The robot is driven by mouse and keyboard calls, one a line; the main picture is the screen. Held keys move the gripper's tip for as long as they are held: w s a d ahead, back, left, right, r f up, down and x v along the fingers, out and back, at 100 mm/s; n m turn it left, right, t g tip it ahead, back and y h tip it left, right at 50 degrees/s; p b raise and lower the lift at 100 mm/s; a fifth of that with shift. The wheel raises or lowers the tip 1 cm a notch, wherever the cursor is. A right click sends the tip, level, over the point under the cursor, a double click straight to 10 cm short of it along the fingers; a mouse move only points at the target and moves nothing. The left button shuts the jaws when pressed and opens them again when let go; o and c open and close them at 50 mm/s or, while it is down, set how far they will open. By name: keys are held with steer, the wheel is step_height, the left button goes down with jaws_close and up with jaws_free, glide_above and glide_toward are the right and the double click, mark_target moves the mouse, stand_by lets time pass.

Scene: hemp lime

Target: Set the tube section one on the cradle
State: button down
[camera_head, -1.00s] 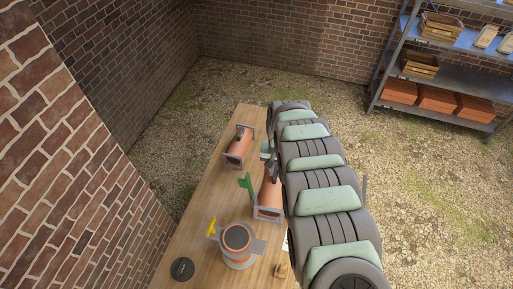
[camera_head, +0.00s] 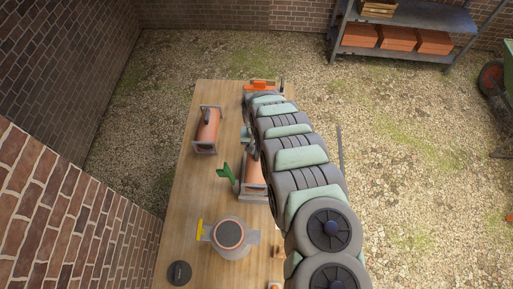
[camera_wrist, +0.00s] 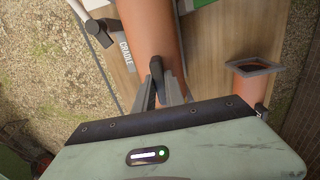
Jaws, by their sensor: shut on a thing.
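A copper-coloured tube section (camera_head: 253,168) with a grey square end flange lies on the right part of the workbench, partly hidden by my arm. In the wrist view the tube (camera_wrist: 150,28) runs straight under my gripper (camera_wrist: 166,88). The fingers are shut around a dark, narrow part on top of the tube, apparently its handle. A grey piece marked CRADLE (camera_wrist: 125,52) is beside the tube. I cannot tell whether the tube rests on it or hangs just above. A second tube section (camera_head: 208,130), with a dark handle and square flanges, lies to the left; its flange (camera_wrist: 255,68) shows at right.
A green lever-like piece (camera_head: 228,173) stands just left of the nearer tube. A round flanged copper fitting (camera_head: 230,233) with a yellow handle and a black disc (camera_head: 179,273) are at the near end. An orange item (camera_head: 262,86) is at the far end.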

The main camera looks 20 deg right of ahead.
steer(key=shift+r, duration=0.1)
steer(key=shift+f+b, duration=2.25)
steer(key=shift+f, duration=1.8)
stand_by(0.9)
steer(key=c, duration=1.3)
jaws_free()
steer(key=shift+o, duration=0.2)
steer(key=o, duration=0.5)
steer(key=shift+r, duration=0.1)
